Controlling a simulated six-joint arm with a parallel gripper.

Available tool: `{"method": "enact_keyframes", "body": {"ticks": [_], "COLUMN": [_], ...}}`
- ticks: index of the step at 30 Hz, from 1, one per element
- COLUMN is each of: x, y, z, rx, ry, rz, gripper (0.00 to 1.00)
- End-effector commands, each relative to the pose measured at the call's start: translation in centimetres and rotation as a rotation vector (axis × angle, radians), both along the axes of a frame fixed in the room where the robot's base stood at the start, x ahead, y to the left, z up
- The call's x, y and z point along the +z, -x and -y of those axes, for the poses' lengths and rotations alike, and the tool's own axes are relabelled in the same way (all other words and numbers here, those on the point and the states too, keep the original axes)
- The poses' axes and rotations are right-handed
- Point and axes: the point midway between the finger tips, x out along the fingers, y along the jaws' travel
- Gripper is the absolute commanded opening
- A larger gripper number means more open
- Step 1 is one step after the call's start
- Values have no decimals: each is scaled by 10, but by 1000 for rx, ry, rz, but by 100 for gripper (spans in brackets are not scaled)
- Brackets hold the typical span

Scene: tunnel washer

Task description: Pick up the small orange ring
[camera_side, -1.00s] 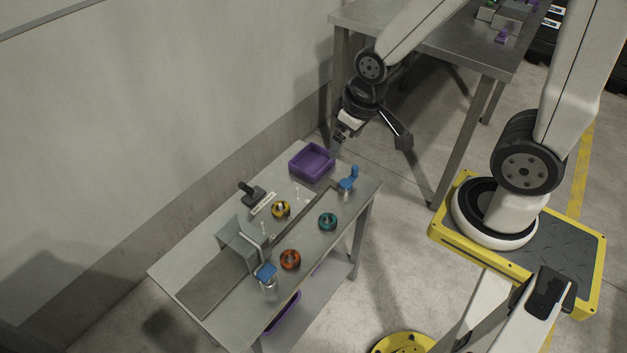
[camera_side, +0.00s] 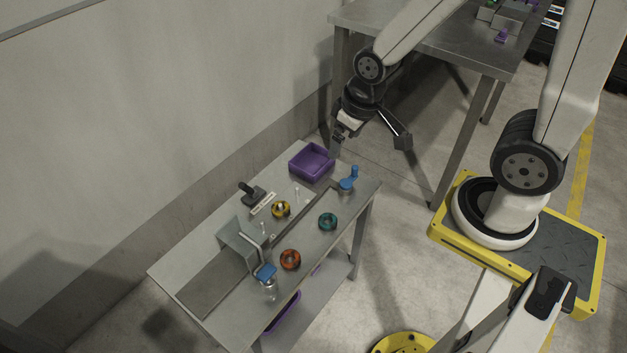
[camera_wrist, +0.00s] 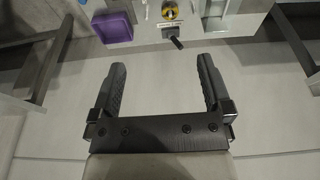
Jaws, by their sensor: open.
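My gripper (camera_side: 337,147) hangs above the far end of the table, near the purple bin and well away from the ring. In the wrist view my gripper (camera_wrist: 162,75) has its two black fingers wide apart with nothing between them.
The wall runs along the table's back. A taller table (camera_side: 440,45) stands behind my gripper.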

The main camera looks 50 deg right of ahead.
Motion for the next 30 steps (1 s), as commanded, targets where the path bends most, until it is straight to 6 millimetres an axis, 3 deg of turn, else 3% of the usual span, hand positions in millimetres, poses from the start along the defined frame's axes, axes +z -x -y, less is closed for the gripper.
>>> {"method": "enact_keyframes", "body": {"ticks": [11,20,30], "x": [-28,-76,-144], "y": [-27,-55,-73], "z": [-17,-42,-72], "rx": [220,519,861], "ry": [37,81,120], "rz": [-40,-86,-132], "gripper": [100,100,100]}}
